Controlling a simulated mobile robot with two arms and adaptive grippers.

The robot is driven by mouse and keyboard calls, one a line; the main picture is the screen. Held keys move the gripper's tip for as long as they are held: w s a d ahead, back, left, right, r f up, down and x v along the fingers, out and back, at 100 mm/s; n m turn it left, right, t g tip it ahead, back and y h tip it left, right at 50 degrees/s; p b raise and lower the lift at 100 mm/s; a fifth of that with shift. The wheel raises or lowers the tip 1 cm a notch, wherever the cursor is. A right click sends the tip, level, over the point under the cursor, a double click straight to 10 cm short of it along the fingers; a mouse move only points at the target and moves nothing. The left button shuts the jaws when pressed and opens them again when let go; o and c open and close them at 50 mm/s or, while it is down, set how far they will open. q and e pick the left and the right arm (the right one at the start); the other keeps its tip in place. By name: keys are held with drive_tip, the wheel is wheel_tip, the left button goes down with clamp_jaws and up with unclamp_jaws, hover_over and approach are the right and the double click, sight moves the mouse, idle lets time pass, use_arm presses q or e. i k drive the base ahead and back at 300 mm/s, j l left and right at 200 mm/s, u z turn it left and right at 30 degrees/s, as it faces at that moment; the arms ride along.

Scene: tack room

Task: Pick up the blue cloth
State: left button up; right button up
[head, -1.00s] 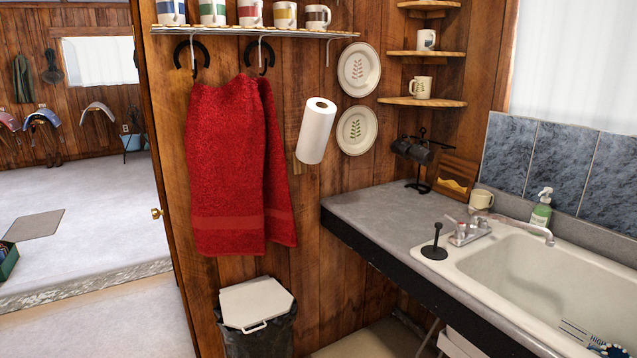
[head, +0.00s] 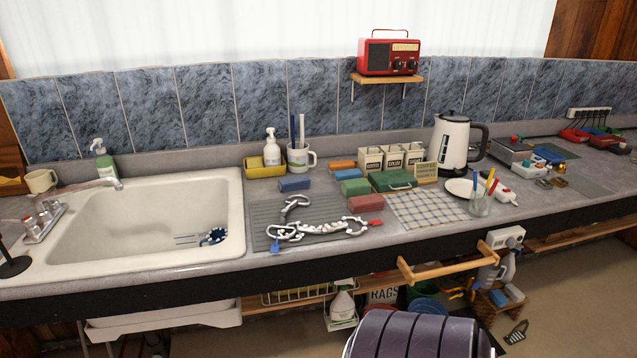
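I cannot make out a plain blue cloth with certainty. A white and blue checked cloth (head: 428,210) lies flat on the counter, right of the sink and in front of the green box. A flat blue item (head: 548,155) lies farther right, too small to identify. Neither of my grippers shows in the head view.
A white sink (head: 150,222) fills the left of the counter. A ribbed grey mat (head: 265,212) holds a bridle bit. A kettle (head: 451,142), plate and glass (head: 479,204) stand near the checked cloth. A wooden rail (head: 450,265) juts from the counter front. A dark ribbed rounded object (head: 415,335) is below.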

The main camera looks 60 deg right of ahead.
sight(301, 182)
drive_tip(key=l+z, duration=0.1)
drive_tip(key=z, duration=1.8)
